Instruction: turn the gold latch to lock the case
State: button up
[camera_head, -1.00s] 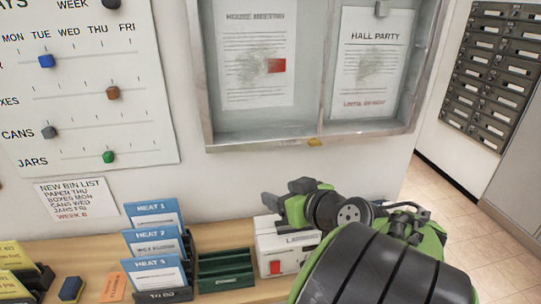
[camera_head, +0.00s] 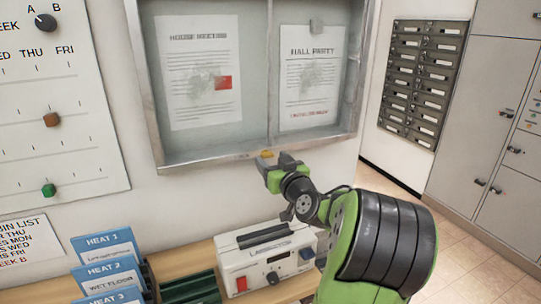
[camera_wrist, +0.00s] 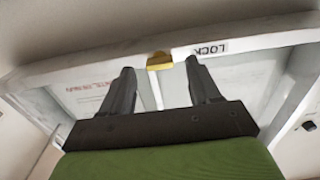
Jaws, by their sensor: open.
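The gold latch (camera_head: 266,154) sits on the bottom frame of the glass-fronted notice case (camera_head: 211,160), near its middle. In the wrist view the latch (camera_wrist: 159,61) lies ahead of and between my two open fingers, beside a white LOCK label (camera_wrist: 209,48). My gripper (camera_head: 268,162) is raised just below the latch in the head view. In the wrist view my gripper (camera_wrist: 160,82) is open with nothing between its fingers. I cannot tell whether a finger touches the latch.
Below the case, a wooden counter (camera_head: 205,250) carries a white laminator (camera_head: 264,258), green trays (camera_head: 190,288) and blue-headed cards (camera_head: 108,262). A board with slider knobs (camera_head: 60,110) hangs left. Metal mailboxes (camera_head: 424,80) are on the right, beyond open floor.

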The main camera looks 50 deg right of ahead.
jog(key=shift+x, duration=0.9)
jog(key=shift+c, duration=0.2)
jog(key=c, duration=1)
